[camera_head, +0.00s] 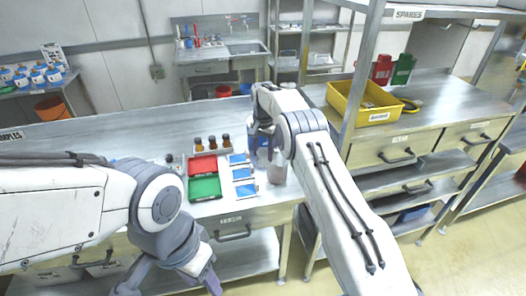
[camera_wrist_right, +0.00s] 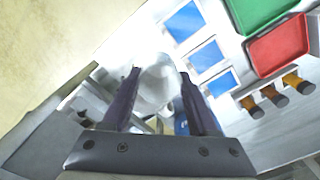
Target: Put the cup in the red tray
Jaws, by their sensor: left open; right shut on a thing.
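The red tray (camera_head: 203,165) lies on the bench just behind a green tray (camera_head: 204,188); the red tray also shows in the right wrist view (camera_wrist_right: 279,45). My right gripper (camera_wrist_right: 158,88) is shut on the cup (camera_wrist_right: 158,75), a pale, whitish cup between its two fingers. I cannot tell whether the cup touches the bench. My left gripper (camera_head: 172,281) is open and empty at the bottom, in front of the bench.
Blue-topped white pieces (camera_head: 242,173) stand in a column between the trays and the cup. Several amber bottles (camera_head: 212,143) stand behind the red tray. A yellow bin (camera_head: 364,103) sits on the right bench, beside a shelf post. The bench's left rear is clear.

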